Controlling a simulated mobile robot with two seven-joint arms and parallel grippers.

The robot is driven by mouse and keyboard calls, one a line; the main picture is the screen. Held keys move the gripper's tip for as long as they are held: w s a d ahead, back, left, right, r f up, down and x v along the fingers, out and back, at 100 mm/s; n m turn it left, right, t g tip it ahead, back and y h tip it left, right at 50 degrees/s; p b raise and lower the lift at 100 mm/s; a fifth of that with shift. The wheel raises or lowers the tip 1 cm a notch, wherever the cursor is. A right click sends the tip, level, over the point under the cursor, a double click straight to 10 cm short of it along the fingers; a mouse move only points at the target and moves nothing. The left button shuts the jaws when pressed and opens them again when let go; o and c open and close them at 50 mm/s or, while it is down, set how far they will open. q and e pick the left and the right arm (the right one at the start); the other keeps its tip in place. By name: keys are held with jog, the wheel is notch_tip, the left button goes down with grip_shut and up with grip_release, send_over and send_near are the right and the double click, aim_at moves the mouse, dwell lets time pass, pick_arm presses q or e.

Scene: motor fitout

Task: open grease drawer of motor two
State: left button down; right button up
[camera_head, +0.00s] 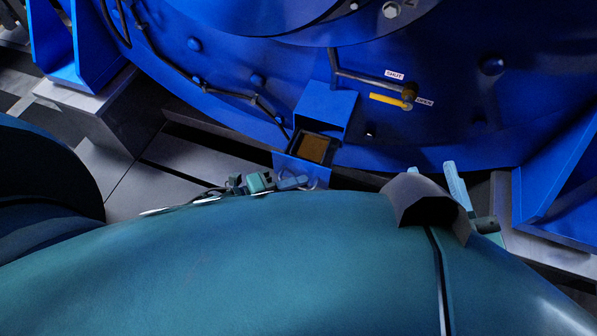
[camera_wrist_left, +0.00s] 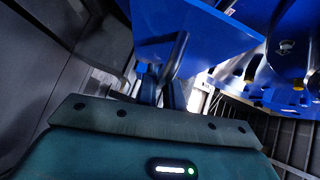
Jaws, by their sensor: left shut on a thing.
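The grease drawer (camera_head: 283,163) sticks out of its blue housing (camera_head: 325,107) low on the blue motor, and brown grease (camera_head: 314,148) shows inside it. My left gripper (camera_head: 295,182) is at the drawer's front and shut on its handle (camera_head: 314,183). In the left wrist view, the grey handle (camera_wrist_left: 178,50) on the blue drawer front (camera_wrist_left: 185,20) runs down between the fingers (camera_wrist_left: 160,92). My right gripper (camera_head: 434,173) is right of the drawer, apart from the motor, with its teal fingertips spread. My arms hide the lower part of the head view.
A lever (camera_head: 365,83) on the motor lies between the SHUT label (camera_head: 394,75) and the OPEN label (camera_head: 424,101), with a yellow strip (camera_head: 390,101) below it. A blue bracket (camera_head: 560,170) stands at the right. Grey flooring (camera_head: 190,158) lies left of the drawer.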

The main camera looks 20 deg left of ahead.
pick_arm(q)
jog(key=shift+w, duration=0.1)
pick_arm(e)
jog(key=shift+w, duration=0.15)
pick_arm(q)
jog(key=c, duration=1.5)
grip_release()
jog(key=shift+c, duration=0.2)
pick_arm(e)
jog(key=shift+r, duration=0.15)
